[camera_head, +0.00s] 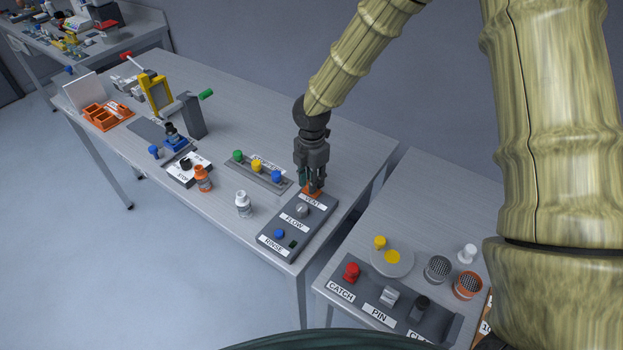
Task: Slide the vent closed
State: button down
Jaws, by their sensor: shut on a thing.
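The vent is an orange slider (316,192) at the far end of a dark control panel (271,241), beside its VENT label (313,201). My gripper (313,186) points down at the panel's far end and is shut on the orange vent slider. The fingers hide much of the slider, so I cannot tell how far along its travel it sits. The same panel holds a grey FLOW knob (302,209) and a blue RINSE button (279,234).
A rack with green, yellow and blue knobs (257,166) stands left of my gripper. A nearer table on the right holds a CATCH, PIN panel (367,294) and several cups.

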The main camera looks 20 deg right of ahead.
aim_at(327, 201)
jog(key=s+d, duration=0.1)
jog(key=s, duration=0.1)
jog(key=s+d+p, duration=0.1)
jog(key=s+d, duration=0.1)
jog(key=shift+r, duration=0.1)
jog(key=shift+s+d, duration=0.1)
jog(key=c, duration=1.2)
grip_release()
jog(key=shift+s+d, duration=0.1)
jog(key=shift+d, duration=0.05)
notch_tip(327, 201, up, 12)
jog(key=shift+f, duration=0.1)
